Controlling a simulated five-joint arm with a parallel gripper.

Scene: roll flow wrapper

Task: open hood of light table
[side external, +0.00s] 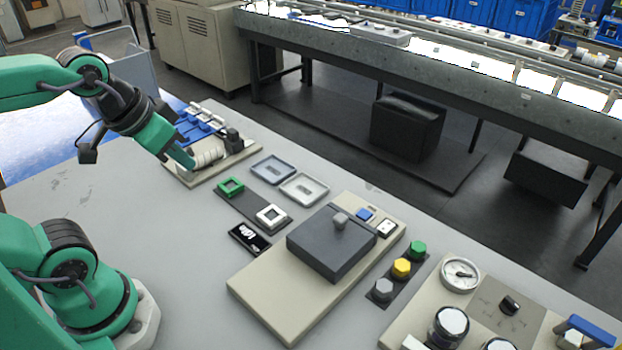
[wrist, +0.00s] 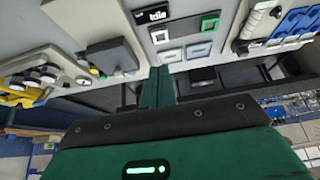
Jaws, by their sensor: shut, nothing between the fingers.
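The light table (side external: 268,290) is a beige slab on the grey bench. Its dark grey hood (side external: 325,250) lies flat and closed on it, with a grey knob (side external: 340,220) on top. In the wrist view the hood (wrist: 108,52) is at the upper left. My gripper (side external: 188,163) is shut and empty, off to the left of the light table and close to the white roller unit. In the wrist view its green fingers (wrist: 158,88) are together, apart from the hood.
A roller unit (side external: 208,155) with blue parts stands behind my gripper. Two shallow trays (side external: 303,188), square frames (side external: 270,215) and a black display (side external: 249,238) lie between it and the light table. Coloured buttons (side external: 401,268) and a gauge panel (side external: 460,274) are right. The left bench is clear.

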